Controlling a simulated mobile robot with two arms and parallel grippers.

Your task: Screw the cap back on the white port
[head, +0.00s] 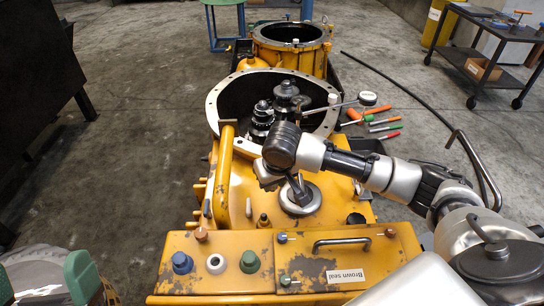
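The white port (215,264) is a white ring with a dark centre on the front yellow panel (215,285). Its centre looks uncovered. It stands between a blue cap (182,263) and a green cap (250,262). A small round white-and-black piece (368,98) lies on the right side of the work area; I cannot tell whether it is the white cap. My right gripper (272,183) points down over the yellow housing, behind and above the port and apart from it. Its fingers are small and partly hidden by the wrist.
A curved yellow bar (222,170) and a metal disc with an upright stem (300,200) stand close to my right gripper. The open housing with gears (240,95) lies behind. Orange-, green- and red-handled tools (384,128) lie to the right.

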